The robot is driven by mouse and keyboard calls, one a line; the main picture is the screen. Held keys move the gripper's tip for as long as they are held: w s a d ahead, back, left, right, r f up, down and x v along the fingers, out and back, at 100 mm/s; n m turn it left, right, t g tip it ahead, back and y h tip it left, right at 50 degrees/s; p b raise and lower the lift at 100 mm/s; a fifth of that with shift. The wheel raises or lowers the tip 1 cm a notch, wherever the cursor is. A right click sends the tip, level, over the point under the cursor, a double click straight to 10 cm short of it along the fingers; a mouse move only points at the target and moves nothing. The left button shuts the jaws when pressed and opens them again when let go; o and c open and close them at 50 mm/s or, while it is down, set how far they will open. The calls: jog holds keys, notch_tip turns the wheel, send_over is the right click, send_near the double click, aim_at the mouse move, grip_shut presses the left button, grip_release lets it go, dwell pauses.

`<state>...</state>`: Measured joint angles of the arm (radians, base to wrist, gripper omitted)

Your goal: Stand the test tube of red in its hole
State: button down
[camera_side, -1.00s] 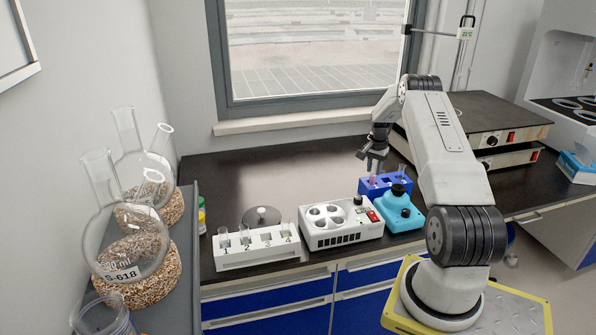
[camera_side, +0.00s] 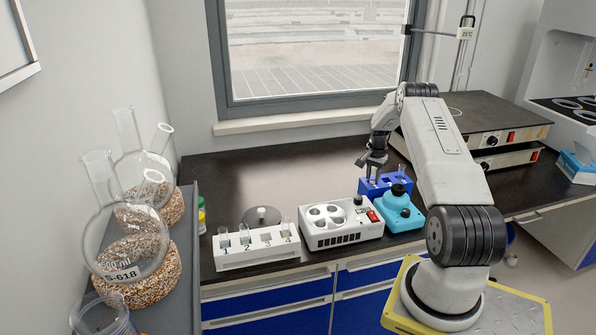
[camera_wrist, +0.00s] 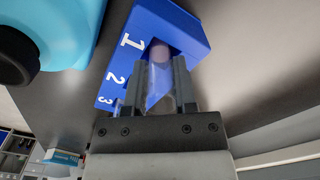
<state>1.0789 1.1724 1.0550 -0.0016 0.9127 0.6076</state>
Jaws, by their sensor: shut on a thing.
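The test tube of red (camera_wrist: 160,76) is a clear tube with a pinkish-red end, seen between my finger pads in the wrist view. My gripper (camera_side: 370,170) is shut on it, low over the left part of the blue rack (camera_side: 369,189). The wrist view shows my gripper (camera_wrist: 163,64) by the rack's place marked 1 (camera_wrist: 131,41), with the tube's end at that place. How deep the tube sits in the hole cannot be told. In the side view the fingers and rack mostly hide the tube.
A teal device with a black top (camera_side: 398,211) stands close in front of the blue rack. A white device with round wells (camera_side: 341,237) and a white numbered rack holding tubes (camera_side: 258,258) are to the left. Another tube (camera_side: 401,171) stands in the blue rack's right part.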

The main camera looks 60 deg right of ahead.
jog(key=shift+f, duration=0.2)
jog(key=shift+c, duration=1.7)
grip_release()
jog(key=shift+r, duration=0.15)
jog(key=shift+r, duration=3.35)
